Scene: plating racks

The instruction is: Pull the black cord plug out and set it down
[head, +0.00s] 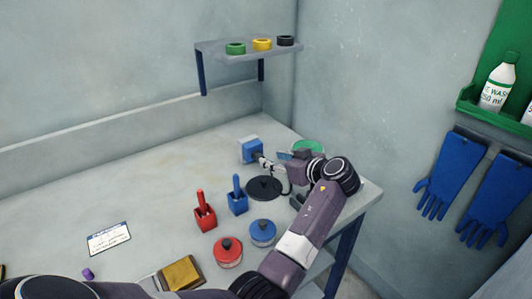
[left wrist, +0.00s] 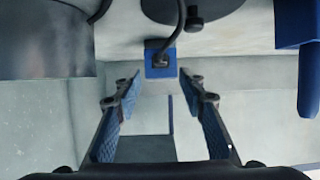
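The black cord plug (left wrist: 160,62) sits in a small blue socket block (left wrist: 151,70) in the left wrist view. Its black cord curves up and away from the block. My left gripper (left wrist: 160,82) is open, with its fingers on either side of the line to the block and nothing between them. The plug is just ahead of the fingertips, and I see no contact. In the head view my left gripper (head: 283,157) is at the right back of the bench, near a blue box (head: 250,150). My own arm partly hides this area. My right gripper is not in view.
A black disc (head: 263,188), a red holder (head: 205,217), a blue holder (head: 238,204) and red (head: 228,252) and blue (head: 262,232) lidded pots stand near my arm. A green round item (head: 308,147) is behind it. The bench's left middle is mostly clear around a card (head: 109,239).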

